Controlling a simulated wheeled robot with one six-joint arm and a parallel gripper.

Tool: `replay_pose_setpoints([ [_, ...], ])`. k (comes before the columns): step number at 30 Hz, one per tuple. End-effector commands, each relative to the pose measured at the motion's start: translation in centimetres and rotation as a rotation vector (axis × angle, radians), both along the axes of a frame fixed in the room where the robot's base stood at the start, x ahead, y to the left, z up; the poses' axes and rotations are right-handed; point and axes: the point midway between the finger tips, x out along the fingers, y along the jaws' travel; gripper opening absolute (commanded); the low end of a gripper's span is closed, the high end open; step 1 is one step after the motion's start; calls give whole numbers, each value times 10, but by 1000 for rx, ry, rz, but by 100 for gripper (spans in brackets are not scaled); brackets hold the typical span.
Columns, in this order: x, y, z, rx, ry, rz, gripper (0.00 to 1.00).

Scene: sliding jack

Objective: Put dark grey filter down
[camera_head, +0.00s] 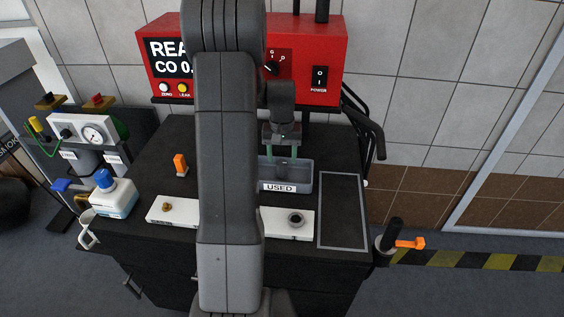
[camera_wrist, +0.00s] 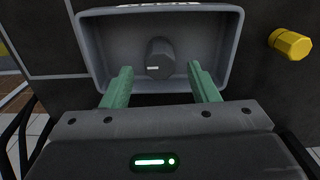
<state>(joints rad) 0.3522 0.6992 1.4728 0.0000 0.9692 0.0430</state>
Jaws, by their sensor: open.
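The dark grey filter (camera_wrist: 160,58) is a short cylinder with a small pale mark, inside the grey USED bin (camera_wrist: 90,42) in the wrist view. It is apart from both fingers; I cannot tell whether it stands or lies. In the head view the bin (camera_head: 303,187) stands on the black bench, and I cannot make out the filter there. My gripper (camera_head: 283,155) points down over the bin. Its green fingers are spread wide on either side of the filter in the wrist view (camera_wrist: 157,78), with nothing between them touching.
A red analyser (camera_head: 325,50) stands behind the bench. A white holder strip (camera_head: 275,222) lies in front of the bin, a dark framed mat (camera_head: 342,215) to its right. An orange piece (camera_head: 181,165) stands left of my arm, near a blue-capped bottle (camera_head: 113,195).

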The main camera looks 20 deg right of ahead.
Motion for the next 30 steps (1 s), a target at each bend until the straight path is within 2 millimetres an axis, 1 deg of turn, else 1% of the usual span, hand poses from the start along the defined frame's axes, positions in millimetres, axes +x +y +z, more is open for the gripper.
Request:
replay_pose_setpoints([
  [1, 1, 0, 13, -2, -5, 0, 54],
  [6, 1, 0, 50, -2, -4, 0, 54],
  [9, 1, 0, 68, -2, -4, 0, 54],
  [13, 0, 0, 83, -1, -2, 0, 54],
  [16, 0, 0, 88, 0, -1, 0, 54],
  [20, 0, 0, 90, 0, 1, 0, 54],
  [26, 0, 0, 90, 0, 1, 0, 54],
  [30, 0, 0, 84, 1, 2, 0, 54],
])
